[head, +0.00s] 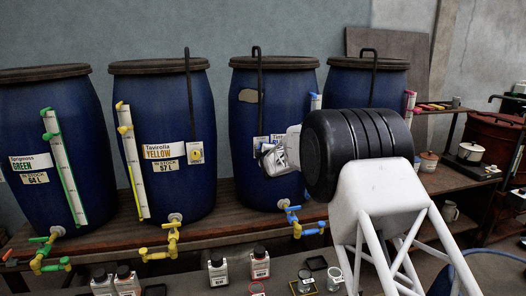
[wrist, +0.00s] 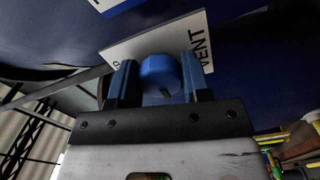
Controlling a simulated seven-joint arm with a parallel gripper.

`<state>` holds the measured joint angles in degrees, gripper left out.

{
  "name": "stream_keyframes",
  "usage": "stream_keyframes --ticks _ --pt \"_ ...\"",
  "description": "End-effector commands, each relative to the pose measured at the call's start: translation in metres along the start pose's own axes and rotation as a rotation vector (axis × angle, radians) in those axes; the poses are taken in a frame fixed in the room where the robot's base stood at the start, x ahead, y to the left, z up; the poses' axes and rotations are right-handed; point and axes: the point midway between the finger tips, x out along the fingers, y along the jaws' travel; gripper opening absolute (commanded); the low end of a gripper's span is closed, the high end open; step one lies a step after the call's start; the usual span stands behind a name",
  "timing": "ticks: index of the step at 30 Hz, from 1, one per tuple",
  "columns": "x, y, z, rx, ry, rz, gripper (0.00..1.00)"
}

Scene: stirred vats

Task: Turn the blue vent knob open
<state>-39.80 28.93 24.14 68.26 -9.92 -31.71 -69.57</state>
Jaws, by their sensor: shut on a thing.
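The blue vent knob (wrist: 158,74) sits on a white plate (wrist: 196,38) on the blue vat, with the word VENT readable at the plate's right. A dark mark on the knob's face points toward the bottom of the wrist view. My gripper (wrist: 160,82) has one finger on each side of the knob and is shut on it. In the head view my gripper (head: 268,158) is at the front of the third vat (head: 272,100) from the left, and the knob is hidden there.
Other blue vats stand at the left (head: 45,115), (head: 155,90) and right (head: 365,85). Coloured taps, such as the blue tap (head: 305,225), stick out below. Several small bottles (head: 218,270) stand in front.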

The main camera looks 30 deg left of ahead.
Motion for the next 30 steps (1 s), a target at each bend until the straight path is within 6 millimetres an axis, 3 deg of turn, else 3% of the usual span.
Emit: stream_keyframes --ticks 2,3,8,22,30 --pt "0.0 0.001 -0.001 -0.001 0.001 0.001 0.2" --pt "0.0 0.001 -0.001 0.0 0.001 0.001 0.45" --pt "0.0 0.0 -0.001 0.0 0.001 0.0 0.69" --pt "-0.003 0.0 0.0 0.001 0.0 0.0 0.69" --pt "-0.019 0.0 0.0 0.001 0.0 0.0 0.69"
